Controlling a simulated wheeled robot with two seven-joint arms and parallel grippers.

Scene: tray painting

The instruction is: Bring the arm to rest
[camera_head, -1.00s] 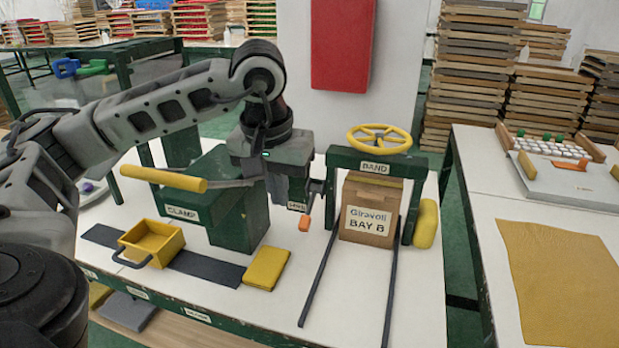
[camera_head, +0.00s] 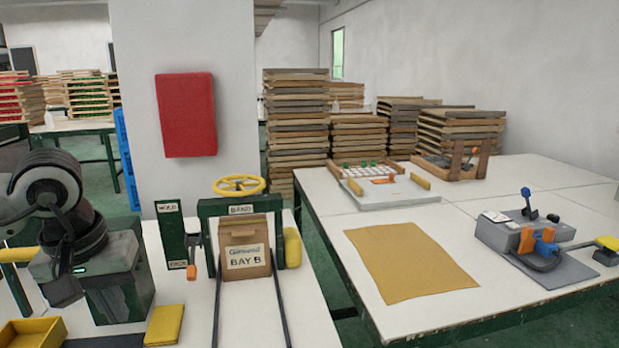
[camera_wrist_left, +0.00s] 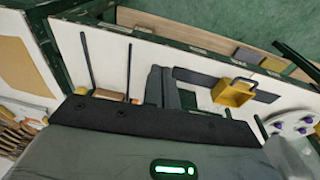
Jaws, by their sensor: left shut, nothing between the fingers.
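My left arm comes in from the left edge, bent at the elbow. My right gripper is not in view.
A yellow bin (camera_head: 32,334) and a yellow block (camera_head: 164,325) lie near the gripper. The green band press with a yellow wheel (camera_head: 239,185) holds a brown BAY B box (camera_head: 244,255). The right table (camera_head: 330,205) carries an ochre sheet (camera_head: 410,262) and a tool (camera_head: 540,245).

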